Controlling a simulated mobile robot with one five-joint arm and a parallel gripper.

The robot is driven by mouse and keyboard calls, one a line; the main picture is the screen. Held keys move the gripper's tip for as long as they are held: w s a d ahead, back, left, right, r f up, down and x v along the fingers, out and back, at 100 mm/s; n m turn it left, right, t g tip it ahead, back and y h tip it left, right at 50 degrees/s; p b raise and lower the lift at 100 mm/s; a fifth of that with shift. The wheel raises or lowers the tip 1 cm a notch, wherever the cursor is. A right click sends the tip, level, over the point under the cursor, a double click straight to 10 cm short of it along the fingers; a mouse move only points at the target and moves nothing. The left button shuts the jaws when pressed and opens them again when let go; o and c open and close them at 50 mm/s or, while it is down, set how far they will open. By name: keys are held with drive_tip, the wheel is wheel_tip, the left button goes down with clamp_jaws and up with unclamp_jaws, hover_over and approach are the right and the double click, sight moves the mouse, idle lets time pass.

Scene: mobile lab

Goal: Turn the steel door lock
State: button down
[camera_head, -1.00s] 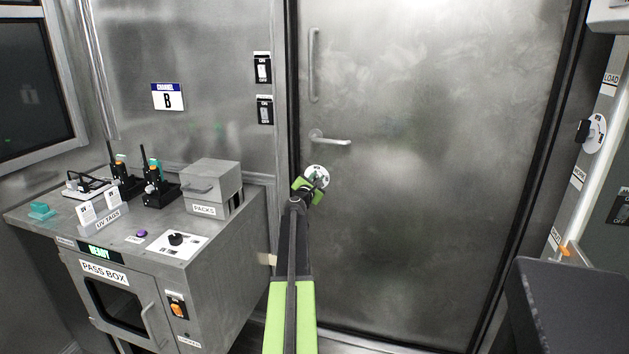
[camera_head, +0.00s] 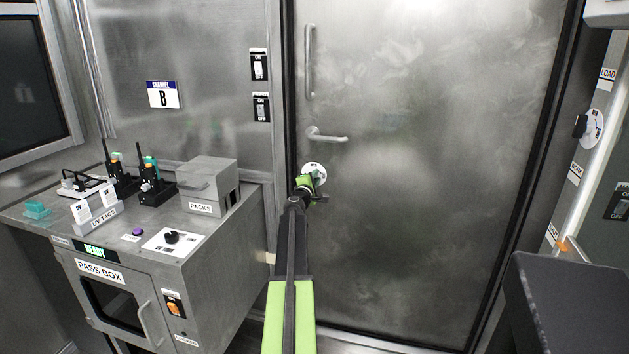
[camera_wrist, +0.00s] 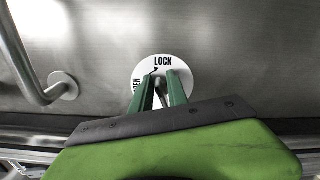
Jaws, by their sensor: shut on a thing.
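The steel door (camera_head: 430,150) fills the middle and right of the head view and is shut. Its lock (camera_head: 314,171) is a round white plate below the lever handle, near the door's left edge. In the wrist view the lock plate (camera_wrist: 181,68) reads "LOCK" at the top and a partly covered "OPEN" at the left, with a small black mark just below "LOCK". My gripper (camera_wrist: 163,88) has its green fingers around the lock's small knob (camera_wrist: 161,92), which shows as a grey piece between them. In the head view my gripper (camera_head: 308,187) covers the lower part of the plate.
The door's lever handle (camera_head: 327,135) sits just above the lock, and a vertical pull bar (camera_head: 309,62) is higher. The pass box (camera_head: 150,270) stands at the left with radios and a packs box (camera_head: 208,183) on top. A dark block (camera_head: 570,305) is at the lower right.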

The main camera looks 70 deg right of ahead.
drive_tip(key=shift+w, duration=0.35)
idle(1.1)
drive_tip(key=c, duration=1.6)
unclamp_jaws()
drive_tip(key=shift+o, duration=0.2)
drive_tip(key=shift+s, duration=0.1)
drive_tip(key=s+a, duration=0.1)
drive_tip(key=a, duration=1.6)
drive_tip(key=shift+a, duration=0.2)
